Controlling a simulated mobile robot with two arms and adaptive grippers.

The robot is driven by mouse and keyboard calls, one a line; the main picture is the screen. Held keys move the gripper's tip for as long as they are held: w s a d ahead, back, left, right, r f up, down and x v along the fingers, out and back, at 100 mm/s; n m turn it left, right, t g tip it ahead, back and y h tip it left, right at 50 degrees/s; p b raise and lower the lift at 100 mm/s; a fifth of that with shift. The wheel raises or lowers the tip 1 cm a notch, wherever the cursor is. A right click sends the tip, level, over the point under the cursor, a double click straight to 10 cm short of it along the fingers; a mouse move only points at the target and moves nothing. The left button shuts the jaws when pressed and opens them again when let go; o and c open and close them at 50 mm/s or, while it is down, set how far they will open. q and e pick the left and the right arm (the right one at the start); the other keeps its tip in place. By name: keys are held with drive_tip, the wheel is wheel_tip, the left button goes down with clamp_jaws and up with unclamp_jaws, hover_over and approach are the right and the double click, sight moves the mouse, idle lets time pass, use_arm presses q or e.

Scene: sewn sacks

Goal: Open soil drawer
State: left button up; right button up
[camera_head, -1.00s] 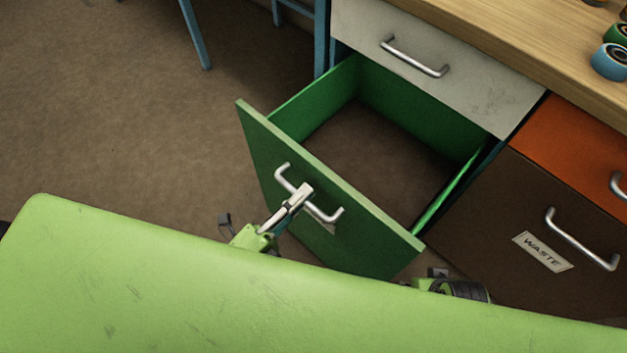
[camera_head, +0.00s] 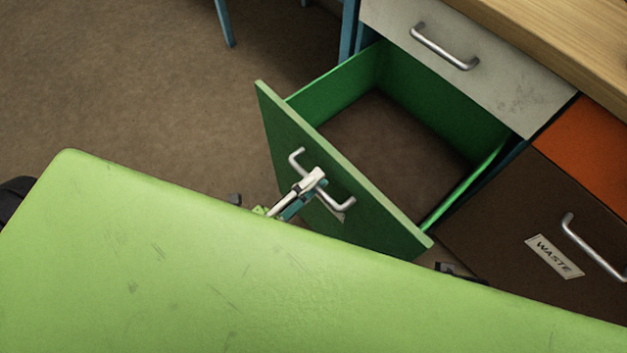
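A green drawer (camera_head: 345,190) stands pulled well out of the workbench, and I look down into it. Its inner walls are green and its bottom is plain brown. A metal bar handle (camera_head: 342,205) is on its front. My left gripper (camera_head: 314,180) is at the middle of this handle, with its fingers closed around the bar. A pale label on the front is mostly hidden behind the gripper, so I cannot read it. My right gripper's fingers are hidden; only small dark parts, probably of my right arm, show below the drawer's right corner.
A closed white drawer (camera_head: 490,85) is above the green one. To the right are a closed brown drawer (camera_head: 530,215) labelled WASTE and an orange front (camera_head: 590,145). A wooden worktop (camera_head: 560,45) is above. Brown floor (camera_head: 130,90) is open on the left.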

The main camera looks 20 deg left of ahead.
use_arm(q)
drive_tip(key=v, duration=1.2)
drive_tip(key=shift+w+f, duration=0.1)
